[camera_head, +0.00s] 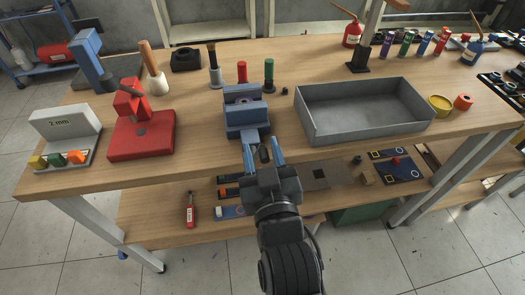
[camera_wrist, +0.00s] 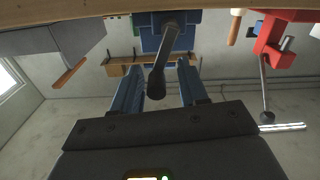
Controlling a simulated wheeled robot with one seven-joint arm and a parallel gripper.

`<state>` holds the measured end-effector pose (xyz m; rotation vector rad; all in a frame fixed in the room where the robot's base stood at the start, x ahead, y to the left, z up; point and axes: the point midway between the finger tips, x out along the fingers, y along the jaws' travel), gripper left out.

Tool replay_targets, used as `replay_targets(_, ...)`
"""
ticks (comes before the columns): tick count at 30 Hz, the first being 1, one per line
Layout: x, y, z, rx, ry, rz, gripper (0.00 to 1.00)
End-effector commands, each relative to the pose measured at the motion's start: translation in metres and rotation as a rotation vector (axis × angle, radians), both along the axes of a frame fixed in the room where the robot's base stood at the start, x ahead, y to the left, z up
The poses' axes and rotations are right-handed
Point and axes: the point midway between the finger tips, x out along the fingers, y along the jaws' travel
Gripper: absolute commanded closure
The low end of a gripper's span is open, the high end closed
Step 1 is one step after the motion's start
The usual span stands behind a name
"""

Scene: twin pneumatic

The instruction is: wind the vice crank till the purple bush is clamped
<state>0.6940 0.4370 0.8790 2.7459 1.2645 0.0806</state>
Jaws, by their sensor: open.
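The blue vice (camera_head: 246,115) stands at the front edge of the workbench. It also shows at the top of the wrist view (camera_wrist: 150,42). Its dark crank (camera_wrist: 167,52) hangs from the vice front and ends in a dark knob (camera_wrist: 156,88). In the head view the knob (camera_head: 264,154) appears between the fingers of my gripper (camera_head: 264,158). My gripper (camera_wrist: 160,90) is open, one blue finger on each side of the knob, with gaps visible.
A grey metal tray (camera_head: 365,115) lies to the right. A lower shelf (camera_head: 160,220) with tools and plates runs beneath the bench, close to my arm.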

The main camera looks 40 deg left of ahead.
Motion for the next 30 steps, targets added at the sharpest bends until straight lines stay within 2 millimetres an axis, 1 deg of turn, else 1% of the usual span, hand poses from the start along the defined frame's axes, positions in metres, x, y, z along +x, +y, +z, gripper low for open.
replay_targets(5, -0.008, -0.009, -0.001, -0.001, 0.001, 0.000, 0.57)
replay_targets(12, -0.033, -0.039, -0.002, -0.002, 0.001, 0.000, 0.57)
replay_targets(18, -0.047, -0.056, -0.001, -0.001, 0.000, -0.001, 0.57)
replay_targets(22, -0.050, -0.060, -0.001, -0.001, 0.000, -0.001, 0.57)
replay_targets(30, -0.050, -0.060, 0.000, -0.001, 0.001, -0.001, 0.57)
